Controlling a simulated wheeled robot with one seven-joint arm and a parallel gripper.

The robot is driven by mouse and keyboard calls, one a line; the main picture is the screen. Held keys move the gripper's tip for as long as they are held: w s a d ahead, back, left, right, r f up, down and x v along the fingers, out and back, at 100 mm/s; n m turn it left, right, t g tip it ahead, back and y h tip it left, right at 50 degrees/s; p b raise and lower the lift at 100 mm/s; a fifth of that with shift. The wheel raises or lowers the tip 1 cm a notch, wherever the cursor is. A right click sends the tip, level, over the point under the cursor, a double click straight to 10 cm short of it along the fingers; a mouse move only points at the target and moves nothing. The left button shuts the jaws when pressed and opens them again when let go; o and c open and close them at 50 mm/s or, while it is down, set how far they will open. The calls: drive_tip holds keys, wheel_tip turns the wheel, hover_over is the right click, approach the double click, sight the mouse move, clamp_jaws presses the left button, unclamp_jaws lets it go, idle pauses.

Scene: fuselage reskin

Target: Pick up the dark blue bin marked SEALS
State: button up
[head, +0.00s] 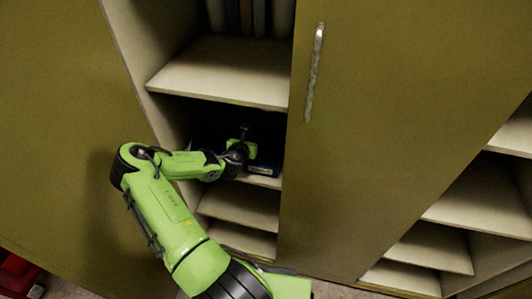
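A dark blue bin (264,169) sits on a middle shelf of the open cabinet, in deep shadow. A small pale label shows on its front, too small to read, so I cannot confirm that it says SEALS. My gripper (245,137) reaches into this shelf space, just above and behind the bin's front edge. Its fingers are dark and small against the shadow, so I cannot tell whether they are open, shut or touching the bin. My wrist hides the left part of the bin.
An upper shelf (222,73) juts out above my wrist, with upright binders (245,15) higher up. A closed door (390,130) with a metal handle (315,72) stands right of the opening. Lower shelves (240,207) look empty. A red object (15,275) stands at the lower left.

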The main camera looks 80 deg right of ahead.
clamp_jaws()
idle(1.4)
